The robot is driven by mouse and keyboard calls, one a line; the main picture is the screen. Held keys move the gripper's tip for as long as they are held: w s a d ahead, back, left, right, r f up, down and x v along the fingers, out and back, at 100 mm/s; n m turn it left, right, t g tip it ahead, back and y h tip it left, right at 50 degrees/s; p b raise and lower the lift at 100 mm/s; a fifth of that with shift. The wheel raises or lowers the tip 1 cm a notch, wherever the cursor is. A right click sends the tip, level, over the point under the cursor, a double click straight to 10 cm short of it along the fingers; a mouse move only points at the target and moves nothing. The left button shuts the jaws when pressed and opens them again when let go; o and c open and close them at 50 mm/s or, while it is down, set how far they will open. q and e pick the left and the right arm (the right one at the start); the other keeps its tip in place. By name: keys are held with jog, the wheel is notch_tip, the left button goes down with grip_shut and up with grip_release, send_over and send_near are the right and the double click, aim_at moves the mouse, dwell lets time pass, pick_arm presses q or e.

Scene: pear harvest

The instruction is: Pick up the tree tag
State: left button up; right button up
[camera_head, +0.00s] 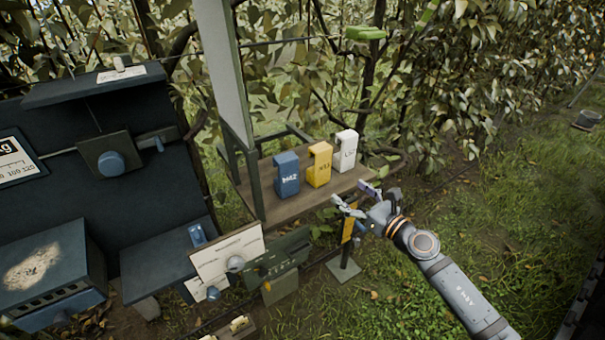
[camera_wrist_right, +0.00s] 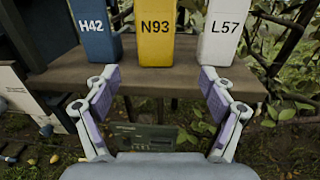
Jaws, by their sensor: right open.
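Three upright tags stand in a row on a wooden shelf (camera_head: 285,208): a blue one marked H42 (camera_head: 286,180), a yellow one marked N93 (camera_head: 318,172) and a white one marked L57 (camera_head: 345,155). In the right wrist view, the yellow tag (camera_wrist_right: 156,38) is in the middle, between the blue tag (camera_wrist_right: 95,35) and the white tag (camera_wrist_right: 218,42). My right gripper (camera_head: 354,195) is open and empty at the shelf's front edge, its fingers spread toward the yellow tag and apart from it. My left gripper is out of view.
A dark cabinet with a scale display (camera_head: 17,158) stands at the left. A white sign card (camera_head: 228,255) and a green panel (camera_head: 279,257) are in front of the shelf. A grey post (camera_head: 224,70) rises at the shelf's left. Foliage is behind; grass lies open at the right.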

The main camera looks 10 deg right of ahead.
aim_at(324, 174)
jog(key=p+x, duration=0.2)
jog(key=x, duration=0.3)
jog(key=shift+w+a+r, duration=0.2)
jog(key=shift+w+a, duration=0.05)
jog(key=shift+w+a+f, duration=0.1)
jog(key=shift+w, duration=0.05)
jog(key=shift+w+a+r+p, duration=0.2)
jog(key=shift+w+a+p, duration=0.1)
jog(key=shift+w+p, duration=0.2)
jog(key=shift+w+a+r+p, duration=0.3)
jog(key=shift+w+p, duration=0.1)
jog(key=shift+w, duration=0.1)
jog(key=shift+w+a+f, duration=0.2)
jog(key=shift+w+a, duration=0.1)
jog(key=shift+w, duration=0.25)
jog(key=shift+w+a+f, duration=0.15)
jog(key=shift+w+a, duration=0.15)
jog(key=shift+w, duration=0.25)
jog(key=shift+w+a, duration=0.1)
jog(key=shift+w, duration=0.05)
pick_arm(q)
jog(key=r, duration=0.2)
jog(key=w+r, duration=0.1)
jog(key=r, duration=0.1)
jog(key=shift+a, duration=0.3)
pick_arm(e)
jog(key=shift+f, duration=0.1)
